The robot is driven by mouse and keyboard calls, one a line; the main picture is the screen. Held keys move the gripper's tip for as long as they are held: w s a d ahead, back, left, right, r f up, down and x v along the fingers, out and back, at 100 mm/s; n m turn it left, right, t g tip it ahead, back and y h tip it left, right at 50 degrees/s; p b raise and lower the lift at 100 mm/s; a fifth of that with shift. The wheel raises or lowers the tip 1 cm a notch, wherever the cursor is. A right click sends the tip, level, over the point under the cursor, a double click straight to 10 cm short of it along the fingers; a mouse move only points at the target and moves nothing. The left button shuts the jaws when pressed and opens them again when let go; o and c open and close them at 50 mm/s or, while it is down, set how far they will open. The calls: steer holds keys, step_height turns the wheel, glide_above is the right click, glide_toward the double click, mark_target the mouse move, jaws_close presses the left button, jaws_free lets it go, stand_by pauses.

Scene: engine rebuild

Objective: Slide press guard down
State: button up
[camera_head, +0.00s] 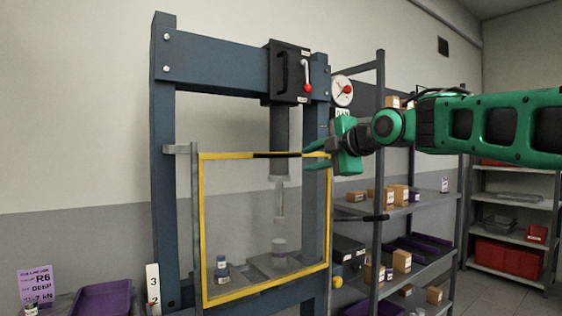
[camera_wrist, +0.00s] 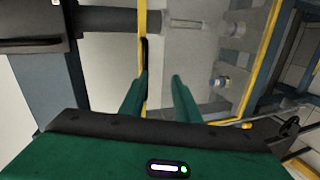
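The press guard (camera_head: 202,230) is a clear panel in a yellow frame on the front of the blue press. Its lower edge is near the press bed, and its top bar runs level with my gripper in the head view. A black strip (camera_head: 275,155) lies on that top bar. My gripper (camera_head: 316,155) is open at the bar's right end, its fingers pointing left. In the wrist view, my gripper (camera_wrist: 160,77) has its fingers apart, the left one overlapping the yellow guard bar (camera_wrist: 141,25). Contact with the bar cannot be told.
The press frame (camera_head: 165,120) carries a black box with a red-knobbed lever (camera_head: 307,75) and a gauge (camera_head: 342,91). Behind the guard are the ram (camera_head: 279,140) and a small jar (camera_head: 222,267). Shelves with boxes (camera_head: 389,197) stand to the right. A purple tray (camera_head: 103,298) is lower left.

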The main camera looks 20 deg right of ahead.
mark_target(285, 156)
steer(key=shift+n+y, duration=0.3)
steer(key=shift+n, duration=0.4)
steer(key=w+a, duration=0.1)
steer(key=w, duration=0.2)
steer(key=w+a, duration=0.2)
steer(key=w, duration=0.2)
steer(key=w+a, duration=0.1)
steer(key=w, duration=0.2)
steer(key=shift+w+a, duration=0.3)
steer(key=shift+a, duration=0.05)
steer(key=shift+r, duration=0.1)
jaws_close()
